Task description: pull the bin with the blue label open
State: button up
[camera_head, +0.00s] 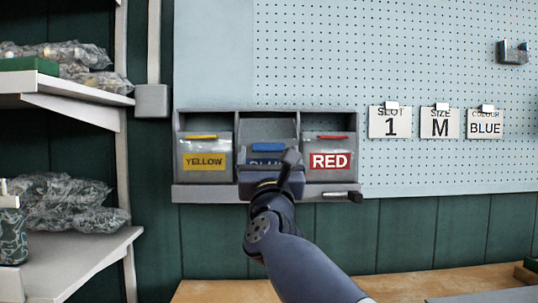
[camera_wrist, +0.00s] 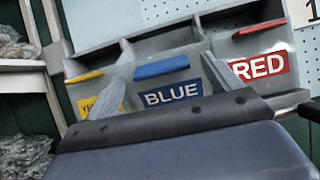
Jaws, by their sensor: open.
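The bin with the blue label (camera_head: 268,147) is the middle one of three in a grey wall rack; it also shows in the wrist view (camera_wrist: 172,94). Its blue handle strip (camera_wrist: 161,66) sits lower than the handles on both sides, and a grey gap shows above it, so the bin looks tipped or pulled partly forward. My gripper (camera_head: 270,177) is in front of it and covers much of its label in the head view. In the wrist view my gripper (camera_wrist: 166,54) is open, one finger on each side of the blue label. I cannot tell whether it touches the bin.
The yellow-label bin (camera_head: 205,160) is on the left and the red-label bin (camera_head: 328,158) on the right, both looking closed. The rack's grey ledge (camera_head: 205,193) runs below. Signs on the pegboard read slot 1, size M, colour blue (camera_head: 485,124). Shelves (camera_head: 70,85) stand at left.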

jog(key=b+v, duration=0.1)
jog(key=v, duration=0.8)
jog(key=shift+w+r, duration=0.1)
jog(key=p+x, duration=0.1)
jog(key=x, duration=0.9)
jog(key=shift+w+r+p, duration=0.15)
jog(key=shift+w+p, duration=0.15)
jog(key=shift+p, duration=0.1)
jog(key=shift+s, duration=0.1)
jog(key=b+v, duration=0.2)
jog(key=v, duration=0.8)
jog(key=p+x, duration=0.2)
jog(key=x, duration=0.8)
jog(key=shift+r+p, duration=0.25)
jog(key=shift+p, duration=0.15)
jog(key=shift+r+p, duration=0.1)
jog(key=shift+p, duration=0.7)
